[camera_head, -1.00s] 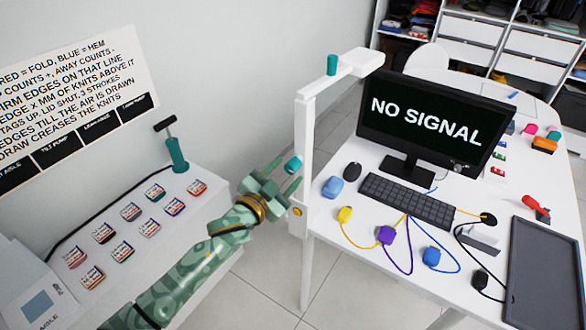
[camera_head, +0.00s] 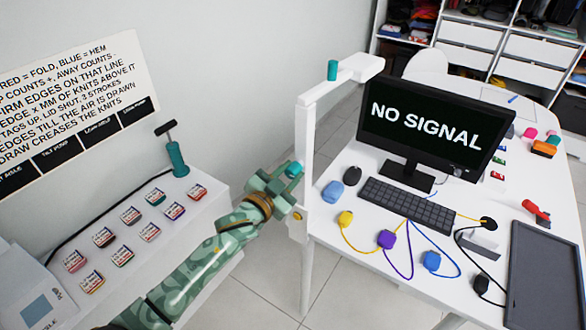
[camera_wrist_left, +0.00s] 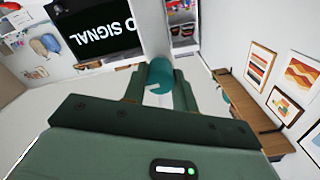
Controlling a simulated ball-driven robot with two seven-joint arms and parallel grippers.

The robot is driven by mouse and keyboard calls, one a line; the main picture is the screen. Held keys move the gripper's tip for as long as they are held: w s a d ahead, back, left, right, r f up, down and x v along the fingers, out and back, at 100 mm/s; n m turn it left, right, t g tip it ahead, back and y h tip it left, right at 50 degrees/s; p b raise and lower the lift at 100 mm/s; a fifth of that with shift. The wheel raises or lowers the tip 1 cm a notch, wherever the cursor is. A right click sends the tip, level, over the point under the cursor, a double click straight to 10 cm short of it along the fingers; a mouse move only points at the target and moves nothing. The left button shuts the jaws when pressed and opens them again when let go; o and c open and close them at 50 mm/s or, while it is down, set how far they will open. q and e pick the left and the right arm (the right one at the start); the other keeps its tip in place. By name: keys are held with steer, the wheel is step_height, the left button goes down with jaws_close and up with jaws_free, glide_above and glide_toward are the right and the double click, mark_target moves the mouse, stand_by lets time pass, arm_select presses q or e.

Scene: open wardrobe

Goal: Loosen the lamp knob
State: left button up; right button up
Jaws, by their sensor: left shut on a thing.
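The white lamp stand (camera_head: 305,140) rises at the table's near left edge, with an arm reaching right at its top. A teal knob (camera_head: 294,169) sits on the side of the post. My green left gripper (camera_head: 286,182) is at the post and shut on this knob. In the left wrist view the knob (camera_wrist_left: 160,74) is a teal cylinder with a pale mark, between the two fingers. A second teal knob (camera_head: 332,70) stands upright on top of the lamp arm, away from the gripper. My right gripper is not in view.
The white table (camera_head: 330,222) right of the post holds a monitor (camera_head: 430,125), a keyboard (camera_head: 408,205), coloured blocks with cords and a dark tray (camera_head: 545,270). A white counter (camera_head: 200,240) at left carries several small labelled packs and a teal pump (camera_head: 177,158).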

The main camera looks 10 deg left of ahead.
arm_select(q)
steer(key=n+p, duration=0.3)
steer(key=n, duration=0.2)
steer(key=shift+r, duration=0.1)
steer(key=n+p, duration=0.2)
steer(key=n, duration=0.1)
steer(key=shift+n, duration=0.3)
steer(key=n+p, duration=0.1)
steer(key=n, duration=0.2)
steer(key=shift+n, duration=0.4)
steer(key=n, duration=0.3)
steer(key=shift+n+p, duration=0.4)
steer(key=o, duration=1)
steer(key=shift+c, duration=0.3)
